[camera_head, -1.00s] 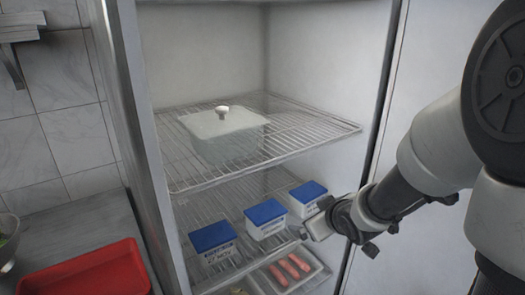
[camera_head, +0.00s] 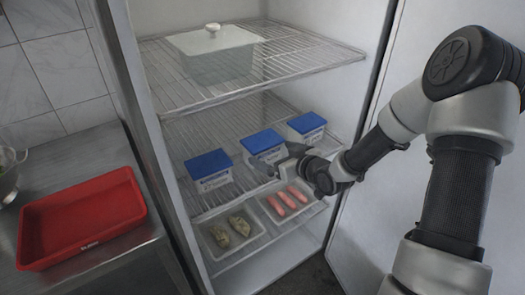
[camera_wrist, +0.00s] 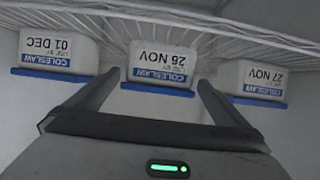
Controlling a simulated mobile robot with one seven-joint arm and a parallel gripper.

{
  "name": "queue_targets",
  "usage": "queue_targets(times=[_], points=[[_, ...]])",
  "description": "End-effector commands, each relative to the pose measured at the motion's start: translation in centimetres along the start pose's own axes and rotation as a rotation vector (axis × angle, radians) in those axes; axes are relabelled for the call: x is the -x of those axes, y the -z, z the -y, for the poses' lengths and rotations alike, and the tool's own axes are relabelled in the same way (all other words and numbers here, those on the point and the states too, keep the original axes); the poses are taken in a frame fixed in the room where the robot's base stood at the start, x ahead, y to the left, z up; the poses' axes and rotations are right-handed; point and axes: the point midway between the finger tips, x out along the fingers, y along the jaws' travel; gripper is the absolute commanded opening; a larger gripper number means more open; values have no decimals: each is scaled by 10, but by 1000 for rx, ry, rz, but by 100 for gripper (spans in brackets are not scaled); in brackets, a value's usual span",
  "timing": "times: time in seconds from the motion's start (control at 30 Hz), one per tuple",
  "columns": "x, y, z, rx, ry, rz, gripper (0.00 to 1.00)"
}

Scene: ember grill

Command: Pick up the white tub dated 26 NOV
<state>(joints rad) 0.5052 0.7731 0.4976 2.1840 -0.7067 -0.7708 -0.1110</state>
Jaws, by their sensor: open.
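Three white tubs with blue lids stand in a row on the fridge's middle shelf. The tub labelled 26 NOV (camera_wrist: 160,62) is central in the wrist view, where labels appear upside down. By its place it is the middle tub (camera_head: 267,152) in the head view. The 01 DEC tub (camera_wrist: 58,50) is at left and the 27 NOV tub (camera_wrist: 255,78) at right in the wrist view. My gripper (camera_wrist: 157,88) is open and empty, its fingers pointing towards the 26 NOV tub, one towards each side. In the head view my gripper (camera_head: 284,166) is just in front of that tub.
A lidded white container (camera_head: 215,62) stands on the wire shelf above. Below the tubs are a tray of pinkish-red sausage-like items (camera_head: 288,200) and a tray of greenish lumps (camera_head: 231,229). A red tray (camera_head: 80,218) lies on the steel counter at left.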

Motion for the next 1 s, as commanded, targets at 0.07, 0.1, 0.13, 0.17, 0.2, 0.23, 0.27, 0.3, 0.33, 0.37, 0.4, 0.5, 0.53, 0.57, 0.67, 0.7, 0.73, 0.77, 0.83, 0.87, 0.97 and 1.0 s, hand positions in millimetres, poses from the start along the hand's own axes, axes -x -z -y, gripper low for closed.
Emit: queue_targets(times=[0.07, 0.1, 0.13, 0.17, 0.2, 0.23, 0.27, 0.3, 0.33, 0.37, 0.4, 0.5, 0.53, 0.57, 0.67, 0.7, 0.73, 0.77, 0.83, 0.87, 0.97, 1.0], points=[[-10, 0, 1, 0, 2, -1, 100], [-12, 0, 1, 0, 1, 0, 100], [-13, 0, 0, 0, 1, 0, 100], [-14, 0, 0, 0, 0, 0, 100], [-17, 0, 0, 0, 0, -1, 100], [-19, 0, 0, 0, 0, 0, 100], [-22, 0, 0, -1, 0, 0, 100], [-28, -1, 1, -1, 1, 1, 100], [-33, -1, 1, 0, 2, 0, 100], [-38, -1, 1, 0, 2, 0, 100], [-45, -1, 1, 0, 2, -1, 100], [-60, -1, 0, 0, 1, 0, 100], [-64, -1, 0, 0, 0, 0, 100], [-66, 0, 0, 0, 0, 0, 100], [-72, 0, 0, 1, 0, 0, 100], [-73, 0, 0, 0, 0, 0, 100], [-73, 0, 0, 0, -1, 0, 100], [-73, 0, 0, 0, -1, 0, 100], [-72, 0, 0, 0, -1, 0, 100], [-72, 0, 0, 0, -1, 0, 100], [-72, 0, 0, 0, -1, 0, 86], [-72, 0, 0, 0, -1, 0, 80]])
